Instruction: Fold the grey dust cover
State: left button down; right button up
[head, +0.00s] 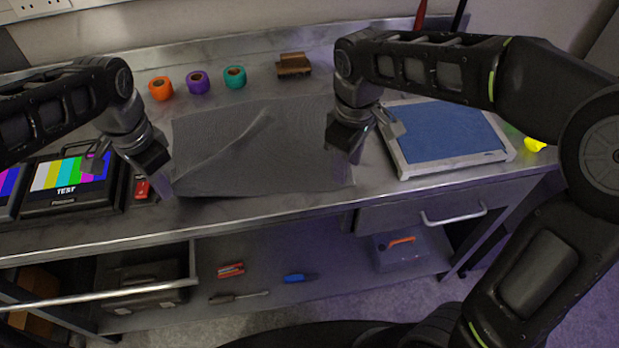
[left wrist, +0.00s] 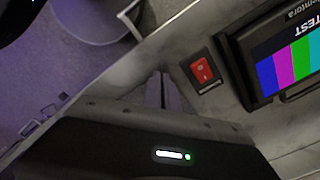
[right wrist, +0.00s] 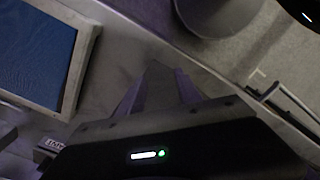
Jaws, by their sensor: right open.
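The grey dust cover (head: 230,155) lies spread on the metal workbench, mostly flat. A raised crease runs diagonally from near its left front corner toward its back middle. My left gripper (head: 170,190) is low at the cover's left front corner. In the left wrist view its fingers (left wrist: 163,90) are close together, with no cloth visible between them. My right gripper (head: 352,160) is over the cover's right edge and hides part of it. In the right wrist view its fingers (right wrist: 155,90) are apart, with a grey surface showing between them.
A blue panel in a pale frame (head: 445,135) lies close right of the cover. A test monitor (head: 70,185) and a red switch (head: 142,189) are at left. Orange (head: 161,88), purple (head: 198,82) and teal (head: 235,77) tape rolls and a brown block (head: 293,65) stand behind.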

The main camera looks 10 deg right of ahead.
jog(key=shift+f, duration=1.8)
jog(key=shift+f, duration=0.1)
grip_shut()
jog(key=shift+r, duration=2.55)
